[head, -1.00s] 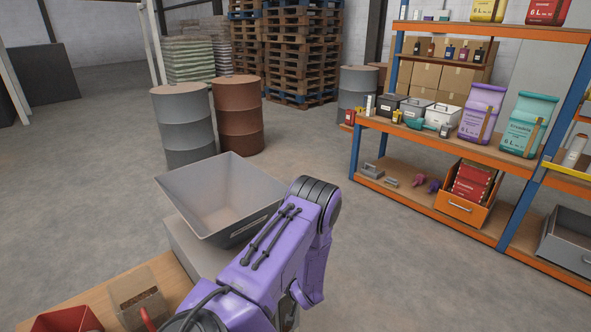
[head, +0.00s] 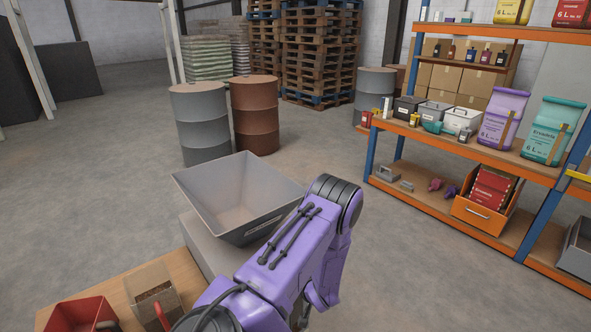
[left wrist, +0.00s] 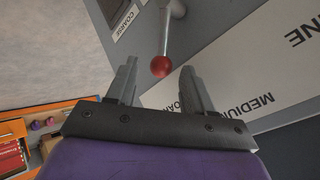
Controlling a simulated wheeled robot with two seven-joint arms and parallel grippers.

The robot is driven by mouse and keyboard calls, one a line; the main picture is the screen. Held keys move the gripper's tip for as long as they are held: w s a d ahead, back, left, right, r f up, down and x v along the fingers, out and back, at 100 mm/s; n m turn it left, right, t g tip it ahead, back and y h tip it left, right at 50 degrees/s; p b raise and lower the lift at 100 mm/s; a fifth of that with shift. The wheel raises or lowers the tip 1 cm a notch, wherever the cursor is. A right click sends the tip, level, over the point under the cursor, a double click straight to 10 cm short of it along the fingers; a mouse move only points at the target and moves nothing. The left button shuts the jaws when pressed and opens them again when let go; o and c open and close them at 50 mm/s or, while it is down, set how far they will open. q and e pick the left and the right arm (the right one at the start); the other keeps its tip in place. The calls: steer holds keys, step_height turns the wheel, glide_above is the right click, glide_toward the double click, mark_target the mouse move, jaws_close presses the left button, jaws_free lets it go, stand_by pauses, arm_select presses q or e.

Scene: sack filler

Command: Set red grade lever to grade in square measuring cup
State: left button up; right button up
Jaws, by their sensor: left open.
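The red ball knob (left wrist: 161,66) of the grade lever hangs on a grey rod (left wrist: 175,12) in the left wrist view. My left gripper (left wrist: 157,75) is open, with the knob between and slightly beyond its fingertips, not visibly gripped. Plates reading COARSE (left wrist: 124,18) and MEDIUM (left wrist: 246,104) lie around it, plus one ending in NE (left wrist: 302,32). I cannot tell which grade the lever marks. In the head view, a clear square container (head: 152,284) with brown grains stands on the wooden table, probably the measuring cup. My left gripper is hidden there behind my purple arm.
A grey hopper (head: 232,200) stands left of my arm on a grey housing (head: 205,248). A red bin (head: 80,314) is on the wooden table (head: 118,290). Drums (head: 255,118) stand behind, and an orange shelf (head: 455,205) stands right. The floor between is clear.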

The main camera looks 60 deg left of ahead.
arm_select(q)
steer(key=v, duration=0.9)
steer(key=shift+r, duration=0.1)
stand_by(0.3)
